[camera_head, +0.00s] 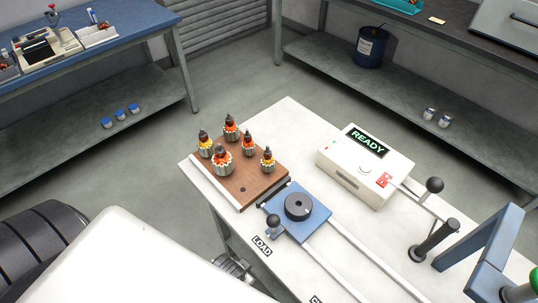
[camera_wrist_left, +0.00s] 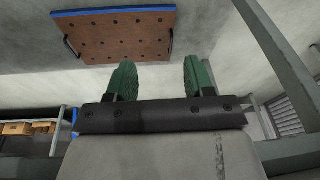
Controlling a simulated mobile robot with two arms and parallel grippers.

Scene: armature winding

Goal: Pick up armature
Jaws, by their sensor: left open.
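Several armatures stand upright on a brown wooden board (camera_head: 243,190) at the left end of the white table. One armature (camera_head: 222,162) is at the front of the group, another (camera_head: 267,160) is at the right, and one (camera_head: 231,129) is at the back. They have orange or yellow windings and dark tops. In the left wrist view my left gripper (camera_wrist_left: 158,78) has its two green fingers apart with nothing between them. No armature shows in that view. My left gripper is not visible in the head view, and my right gripper is in neither view.
A blue sliding plate (camera_head: 312,226) with a black round fixture sits on rails beside the board. A white box (camera_head: 365,165) reading READY stands behind it. A blue frame (camera_head: 485,245) is at the right. The left wrist view shows a pegboard (camera_wrist_left: 122,35) and grey posts.

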